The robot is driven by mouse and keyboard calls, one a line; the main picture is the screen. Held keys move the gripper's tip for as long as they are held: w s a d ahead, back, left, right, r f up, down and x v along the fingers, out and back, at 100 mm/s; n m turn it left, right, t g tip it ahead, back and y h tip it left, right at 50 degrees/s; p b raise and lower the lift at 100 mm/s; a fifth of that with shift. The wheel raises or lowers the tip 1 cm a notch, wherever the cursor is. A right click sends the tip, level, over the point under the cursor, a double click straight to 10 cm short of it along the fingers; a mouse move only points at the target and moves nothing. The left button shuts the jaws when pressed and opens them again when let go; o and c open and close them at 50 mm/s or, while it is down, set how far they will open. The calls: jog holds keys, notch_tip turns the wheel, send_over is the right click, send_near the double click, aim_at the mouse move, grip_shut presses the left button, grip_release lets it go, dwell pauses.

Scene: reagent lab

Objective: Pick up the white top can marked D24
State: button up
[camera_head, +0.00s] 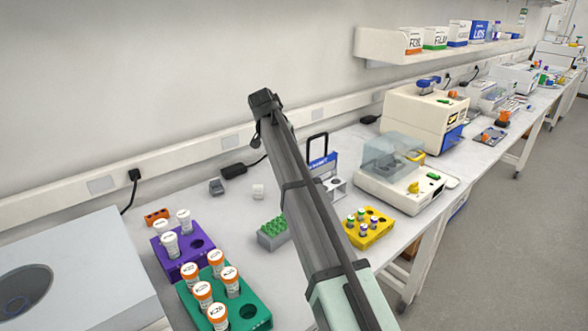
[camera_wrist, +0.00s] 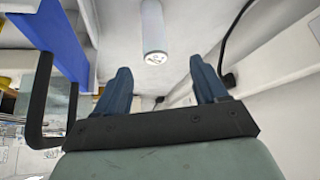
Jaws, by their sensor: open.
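My gripper (camera_wrist: 158,85) is open and empty in the wrist view, with its two dark blue fingers apart. A white can (camera_wrist: 153,25) shows beyond the fingertips, between them; its white top (camera_wrist: 155,57) has dark marks too small to read. In the head view, several white-top cans (camera_head: 170,245) stand in a purple rack (camera_head: 200,262) at the left. A small white item (camera_head: 258,191) stands alone on the bench; I cannot tell whether it is the can in the wrist view. I cannot read D24 anywhere. The jaws cannot be made out in the head view.
A green rack (camera_head: 262,318) holds orange-top cans at the front. A small grey-green rack (camera_head: 272,235) and a yellow rack (camera_head: 380,237) flank my arm. A blue stand with a black handle (camera_head: 318,138) also shows in the wrist view (camera_wrist: 60,38). Machines stand at the right.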

jog(key=x, duration=0.8)
jog(key=shift+d, duration=0.15)
jog(key=shift+s+d+x, duration=0.1)
jog(key=shift+d+x, duration=0.1)
jog(key=shift+x, duration=1.1)
jog(key=shift+s+d+x, duration=0.1)
jog(key=shift+d+x, duration=0.1)
jog(key=shift+x, duration=1.1)
jog(key=shift+c, duration=0.2)
jog(key=c, duration=1.1)
